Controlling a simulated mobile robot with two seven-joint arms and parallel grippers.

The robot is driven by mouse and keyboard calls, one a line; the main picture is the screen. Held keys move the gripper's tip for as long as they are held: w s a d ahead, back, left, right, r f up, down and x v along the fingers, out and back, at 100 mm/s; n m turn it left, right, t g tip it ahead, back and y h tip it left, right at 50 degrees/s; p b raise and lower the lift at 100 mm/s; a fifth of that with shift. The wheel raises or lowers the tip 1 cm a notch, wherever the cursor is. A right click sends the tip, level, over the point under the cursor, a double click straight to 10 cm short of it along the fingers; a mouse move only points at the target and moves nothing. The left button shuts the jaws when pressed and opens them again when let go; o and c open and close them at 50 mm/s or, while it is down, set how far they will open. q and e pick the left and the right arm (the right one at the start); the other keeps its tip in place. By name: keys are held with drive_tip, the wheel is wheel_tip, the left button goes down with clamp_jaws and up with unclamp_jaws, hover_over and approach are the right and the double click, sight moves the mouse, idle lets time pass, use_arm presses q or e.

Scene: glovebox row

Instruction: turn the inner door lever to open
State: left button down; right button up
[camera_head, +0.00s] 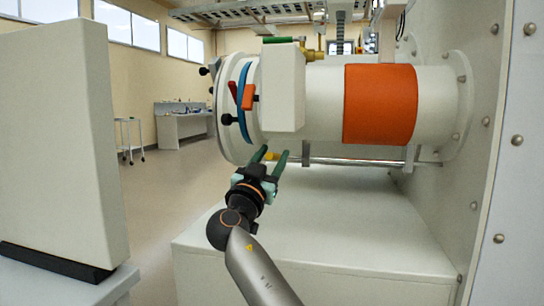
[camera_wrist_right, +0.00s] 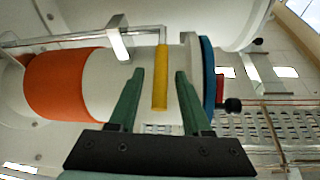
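A short yellow lever (camera_head: 271,156) sticks out under the white cylindrical chamber (camera_head: 325,92), just behind its front flange. It shows whole as a yellow bar in the right wrist view (camera_wrist_right: 160,80). No label shows which door it works. My right gripper (camera_head: 272,153) is below the chamber, with its green fingers pointing up at it. In the right wrist view, the fingers (camera_wrist_right: 160,74) are open, one on each side of the yellow lever, with a gap on both sides. I cannot tell how deep the lever sits between them. My left gripper is not in view.
The chamber carries an orange band (camera_head: 381,104), a white box (camera_head: 283,87), a blue ring (camera_head: 244,103) and a red handle (camera_head: 248,97). A metal rod (camera_head: 355,161) runs beneath it, above a white cabinet top (camera_head: 340,205). A large white panel (camera_head: 60,140) stands at left.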

clamp_jaws()
idle(1.2)
